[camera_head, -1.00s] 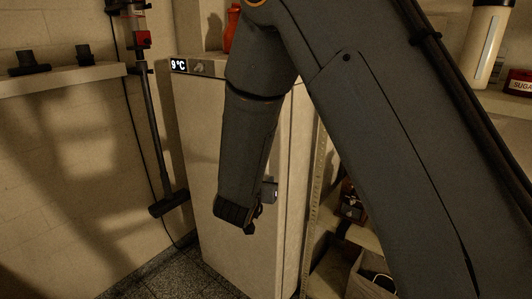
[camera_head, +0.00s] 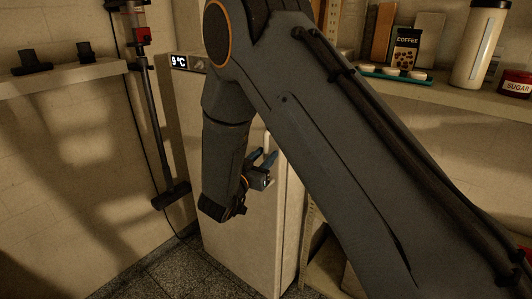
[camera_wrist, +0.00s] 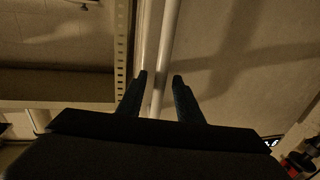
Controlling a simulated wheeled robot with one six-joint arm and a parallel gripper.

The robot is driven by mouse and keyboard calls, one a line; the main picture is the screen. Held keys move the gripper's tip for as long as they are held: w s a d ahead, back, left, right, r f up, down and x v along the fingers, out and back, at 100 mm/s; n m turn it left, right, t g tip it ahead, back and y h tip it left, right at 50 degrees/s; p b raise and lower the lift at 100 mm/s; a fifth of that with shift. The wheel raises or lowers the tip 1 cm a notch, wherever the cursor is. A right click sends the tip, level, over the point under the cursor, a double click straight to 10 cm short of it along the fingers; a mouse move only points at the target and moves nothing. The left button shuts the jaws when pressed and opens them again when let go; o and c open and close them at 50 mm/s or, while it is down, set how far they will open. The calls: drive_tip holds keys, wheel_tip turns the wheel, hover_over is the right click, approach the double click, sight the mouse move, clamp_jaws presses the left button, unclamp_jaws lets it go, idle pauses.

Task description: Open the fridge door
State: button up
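The pale fridge (camera_head: 262,245) stands upright in the middle of the head view, with a 9 °C display (camera_head: 180,62) at its top left. Its door looks shut. My gripper (camera_head: 265,156) is at the right part of the fridge front, and its two blue-grey fingers show apart. In the wrist view my gripper (camera_wrist: 158,82) is open, with nothing clamped. A pale bar (camera_wrist: 167,40), which looks like the door handle, runs lengthwise between the fingertips' lines. I cannot tell whether the fingers touch it. My arm hides much of the fridge front.
A stick vacuum (camera_head: 155,120) hangs on the wall left of the fridge. A shelf (camera_head: 455,97) at the right holds a coffee bag (camera_head: 405,48), a tall flask (camera_head: 482,45) and a sugar tin (camera_head: 516,84). Speckled floor (camera_head: 165,270) lies free at front left.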

drive_tip(key=shift+w+d, duration=0.2)
drive_tip(key=shift+w, duration=0.2)
drive_tip(key=shift+c, duration=0.5)
clamp_jaws()
